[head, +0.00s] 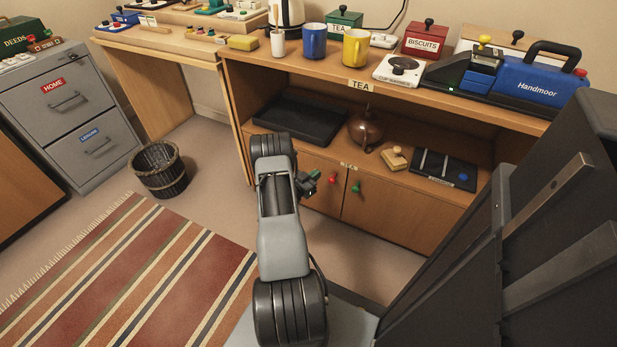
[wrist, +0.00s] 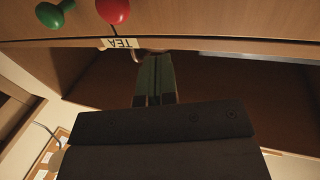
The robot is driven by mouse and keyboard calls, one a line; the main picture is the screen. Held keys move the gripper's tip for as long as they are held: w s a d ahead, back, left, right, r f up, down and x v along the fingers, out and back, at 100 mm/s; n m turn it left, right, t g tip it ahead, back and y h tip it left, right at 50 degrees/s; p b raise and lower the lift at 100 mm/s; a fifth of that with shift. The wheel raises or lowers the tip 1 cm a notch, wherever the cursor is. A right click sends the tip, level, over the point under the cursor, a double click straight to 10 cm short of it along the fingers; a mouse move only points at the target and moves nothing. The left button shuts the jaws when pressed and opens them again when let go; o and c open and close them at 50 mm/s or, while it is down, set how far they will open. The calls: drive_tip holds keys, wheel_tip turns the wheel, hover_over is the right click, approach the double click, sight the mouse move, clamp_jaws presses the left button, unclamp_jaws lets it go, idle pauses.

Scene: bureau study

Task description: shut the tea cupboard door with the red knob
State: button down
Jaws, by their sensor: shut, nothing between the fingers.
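The tea cupboard has two wooden doors under the open shelf. The left door (head: 318,197) carries the red knob (head: 332,180); the right door (head: 390,213) carries the green knob (head: 356,187). The red-knob door looks flush or nearly flush with the right one; a small gap cannot be ruled out. My arm hides its left part. My gripper (head: 312,177) is shut and empty, just left of the red knob in the head view. The upside-down wrist view shows the red knob (wrist: 112,10), green knob (wrist: 55,13) and my gripper's fingers (wrist: 155,78) near the TEA label (wrist: 120,43).
The shelf above the doors holds a black tray (head: 300,120), a brown teapot (head: 365,130) and a dark blue board (head: 445,169). Mugs and tins stand on the top. A wicker basket (head: 160,170) and striped rug (head: 130,270) lie left. Floor before the right door is clear.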

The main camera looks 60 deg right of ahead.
drive_tip(key=a+p, duration=0.2)
drive_tip(key=a, duration=0.9)
drive_tip(key=shift+a+p, duration=0.25)
drive_tip(key=shift+p, duration=0.05)
